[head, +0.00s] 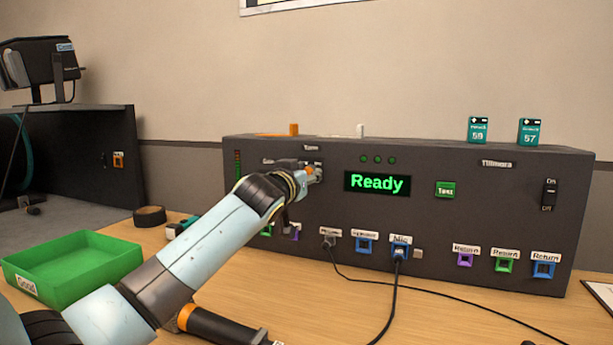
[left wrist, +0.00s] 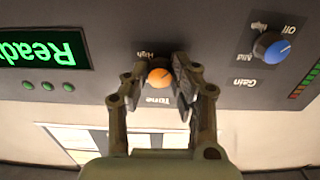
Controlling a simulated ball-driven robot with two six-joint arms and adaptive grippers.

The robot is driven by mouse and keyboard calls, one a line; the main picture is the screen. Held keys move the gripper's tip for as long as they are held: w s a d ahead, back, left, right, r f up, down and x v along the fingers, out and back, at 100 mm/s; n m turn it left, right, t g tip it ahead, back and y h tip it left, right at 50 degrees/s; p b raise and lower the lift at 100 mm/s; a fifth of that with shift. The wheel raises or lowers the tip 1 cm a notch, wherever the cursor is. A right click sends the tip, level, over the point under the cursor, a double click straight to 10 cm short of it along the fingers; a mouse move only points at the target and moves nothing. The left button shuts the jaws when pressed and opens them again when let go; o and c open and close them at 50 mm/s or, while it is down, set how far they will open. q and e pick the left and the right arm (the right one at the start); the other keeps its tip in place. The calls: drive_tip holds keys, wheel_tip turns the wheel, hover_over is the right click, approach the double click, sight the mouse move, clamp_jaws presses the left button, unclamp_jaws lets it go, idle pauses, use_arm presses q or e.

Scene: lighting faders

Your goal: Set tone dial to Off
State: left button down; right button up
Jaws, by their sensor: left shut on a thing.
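The tone dial (left wrist: 159,77) is a small orange knob on the front of the dark console, seen upside down in the left wrist view. Its "Tone" label and a "High" mark show beside it; its other marks are hidden by the fingers. I cannot tell where its pointer stands. My left gripper (left wrist: 158,88) is shut on the dial, one finger on each side. In the head view my left gripper (head: 304,177) reaches the console's upper left and mostly covers the dial. My right gripper is not in view.
A blue gain dial (left wrist: 270,46) sits beside the tone dial. The console (head: 450,225) carries a green "Ready" display (head: 377,183), a green button (head: 445,189) and sockets with cables below. A green tray (head: 75,270) and a black roll (head: 150,216) lie left on the table.

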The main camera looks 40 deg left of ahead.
use_arm(q)
drive_tip(key=shift+f, duration=0.3)
drive_tip(key=c, duration=1.1)
unclamp_jaws()
drive_tip(key=shift+r, duration=0.1)
drive_tip(key=v, duration=1.2)
